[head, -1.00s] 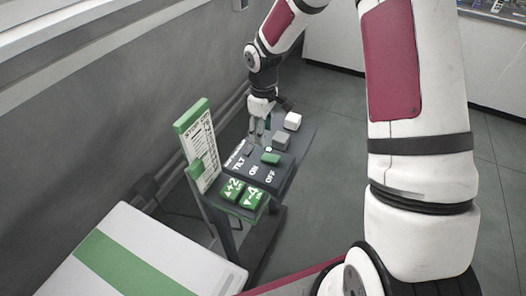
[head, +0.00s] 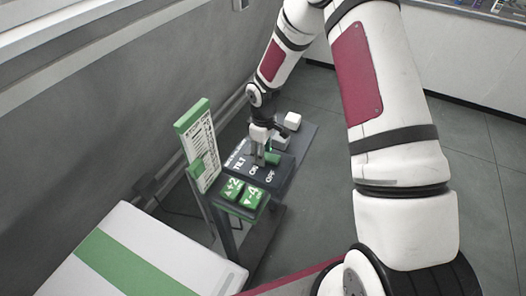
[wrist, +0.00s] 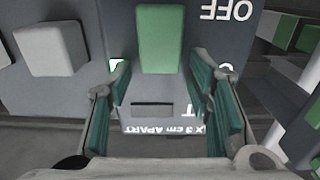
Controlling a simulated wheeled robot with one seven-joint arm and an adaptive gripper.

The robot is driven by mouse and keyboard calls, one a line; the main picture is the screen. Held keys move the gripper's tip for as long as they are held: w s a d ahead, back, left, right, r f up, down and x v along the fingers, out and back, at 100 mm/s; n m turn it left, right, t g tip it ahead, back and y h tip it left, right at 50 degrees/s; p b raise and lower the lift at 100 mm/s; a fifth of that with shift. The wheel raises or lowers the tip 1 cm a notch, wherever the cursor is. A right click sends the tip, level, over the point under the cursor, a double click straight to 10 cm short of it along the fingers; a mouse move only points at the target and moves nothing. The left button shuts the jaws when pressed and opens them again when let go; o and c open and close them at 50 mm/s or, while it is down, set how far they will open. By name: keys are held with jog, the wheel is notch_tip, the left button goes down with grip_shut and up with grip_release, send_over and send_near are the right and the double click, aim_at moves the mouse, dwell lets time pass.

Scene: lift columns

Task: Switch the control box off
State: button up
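The control box (head: 288,163) is a dark panel with white TILT, ON and OFF lettering. Its green switch (head: 273,158) sits beside the ON and OFF words. In the wrist view the green switch (wrist: 160,38) is a raised block near the top, with OFF (wrist: 228,10) to its right; the ON word is mostly hidden by a finger. My gripper (head: 264,158) is low over the panel at the switch. In the wrist view my gripper (wrist: 165,80) is open, teal pads apart, with nothing held. I cannot tell whether a finger touches the switch.
A grey block (head: 279,137) and a white block (head: 292,121) stand farther along the panel. An upright green-edged card (head: 200,145) stands at the left, near the wall. Floor to the right is open.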

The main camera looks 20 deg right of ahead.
jog(key=c, duration=0.8)
jog(key=shift+s+d+r+t+y+p, duration=0.35)
jog(key=shift+t+y+p, duration=0.3)
jog(key=shift+p, duration=0.35)
jog(key=shift+s+r+t+y+p, duration=0.1)
jog(key=shift+s+t+y+p, duration=0.05)
jog(key=shift+t+y+p, duration=0.75)
jog(key=o, duration=1.1)
jog(key=shift+d, duration=0.1)
jog(key=shift+o, duration=0.2)
